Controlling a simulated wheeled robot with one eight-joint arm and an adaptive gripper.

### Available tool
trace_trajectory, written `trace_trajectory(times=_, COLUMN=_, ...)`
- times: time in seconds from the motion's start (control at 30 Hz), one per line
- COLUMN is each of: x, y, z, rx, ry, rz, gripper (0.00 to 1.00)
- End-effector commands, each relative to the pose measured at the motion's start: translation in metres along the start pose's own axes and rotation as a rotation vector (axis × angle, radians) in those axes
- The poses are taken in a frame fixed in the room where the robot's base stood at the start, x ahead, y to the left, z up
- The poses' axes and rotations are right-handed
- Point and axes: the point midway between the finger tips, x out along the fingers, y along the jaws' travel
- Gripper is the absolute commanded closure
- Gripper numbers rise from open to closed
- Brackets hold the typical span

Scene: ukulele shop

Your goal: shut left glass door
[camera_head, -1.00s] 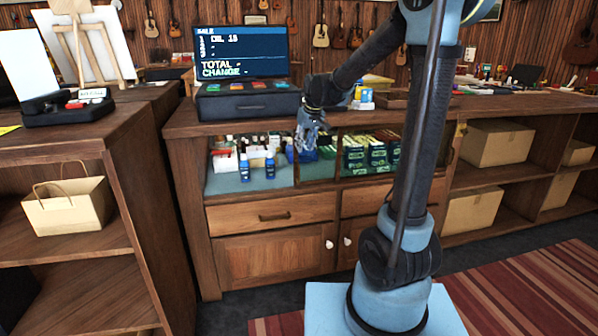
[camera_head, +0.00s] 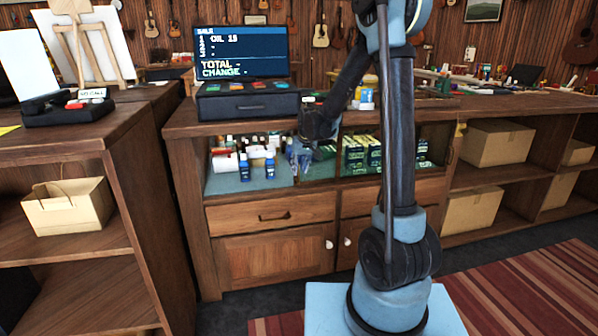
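The wooden counter has a glass-fronted display section. Its left opening (camera_head: 222,184) shows small bottles and white boxes inside, and its right part holds green boxes (camera_head: 362,152). I cannot clearly make out the left glass door's pane or how far it stands open. My gripper (camera_head: 301,162) points down in front of the display, near the right end of the left opening. My arm hides part of the display's middle and right. The gripper's fingers are small and blurred, so their opening and any contact with the door cannot be told.
A cash register (camera_head: 247,104) with a screen stands on the counter above the display. Drawers (camera_head: 270,216) and cupboard doors (camera_head: 272,256) lie below. A wooden shelf unit (camera_head: 75,150) with a paper bag (camera_head: 68,207) stands at left. Cardboard boxes (camera_head: 495,142) fill shelves at right.

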Motion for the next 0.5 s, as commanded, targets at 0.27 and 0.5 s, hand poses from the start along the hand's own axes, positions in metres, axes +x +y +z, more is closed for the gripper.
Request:
trace_trajectory(times=0.27, x=0.015, y=0.0, z=0.0, rx=0.0, ry=0.0, rz=0.0, gripper=0.72)
trace_trajectory(times=0.5, x=0.015, y=0.0, z=0.0, rx=0.0, ry=0.0, rz=0.0, gripper=0.72)
